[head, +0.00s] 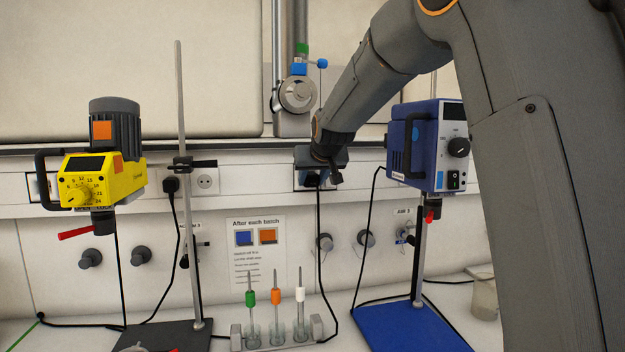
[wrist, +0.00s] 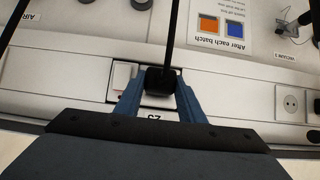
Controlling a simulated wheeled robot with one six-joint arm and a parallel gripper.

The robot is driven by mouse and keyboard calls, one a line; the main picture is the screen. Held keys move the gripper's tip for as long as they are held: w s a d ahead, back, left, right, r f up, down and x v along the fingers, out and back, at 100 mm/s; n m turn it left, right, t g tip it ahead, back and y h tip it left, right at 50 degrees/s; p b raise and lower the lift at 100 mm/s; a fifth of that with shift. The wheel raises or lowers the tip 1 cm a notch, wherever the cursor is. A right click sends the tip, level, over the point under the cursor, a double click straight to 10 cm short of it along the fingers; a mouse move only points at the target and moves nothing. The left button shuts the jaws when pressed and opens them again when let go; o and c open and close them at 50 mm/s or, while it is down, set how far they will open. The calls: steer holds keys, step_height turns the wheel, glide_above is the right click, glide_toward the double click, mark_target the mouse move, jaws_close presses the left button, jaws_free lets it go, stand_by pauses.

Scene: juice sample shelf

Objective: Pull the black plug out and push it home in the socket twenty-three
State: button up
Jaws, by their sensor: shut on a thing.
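My gripper (head: 324,172) is at the wall rail in the head view, left of the blue stirrer. In the wrist view, its two blue fingers (wrist: 160,88) are shut on the black plug (wrist: 161,79). The plug sits in front of a framed socket plate (wrist: 125,78) on the rail; I cannot tell how deep it is in. Its black cable (wrist: 171,35) runs away from it, and hangs to the bench in the head view. A label, upside down and partly covered, seems to read 23 (wrist: 153,114). The socket face is hidden behind plug and fingers.
An empty round socket (head: 207,181) is further left on the rail, beside another black plug (head: 171,184). A yellow stirrer (head: 103,178) stands left, a blue stirrer (head: 428,145) right. A rack (head: 316,328) with tubes stands below. Grey knobs (head: 325,242) stick out under the rail.

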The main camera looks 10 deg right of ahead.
steer(key=shift+w, duration=0.65)
stand_by(0.6)
steer(key=o, duration=1.3)
steer(key=shift+w, duration=0.1)
steer(key=shift+o, duration=0.2)
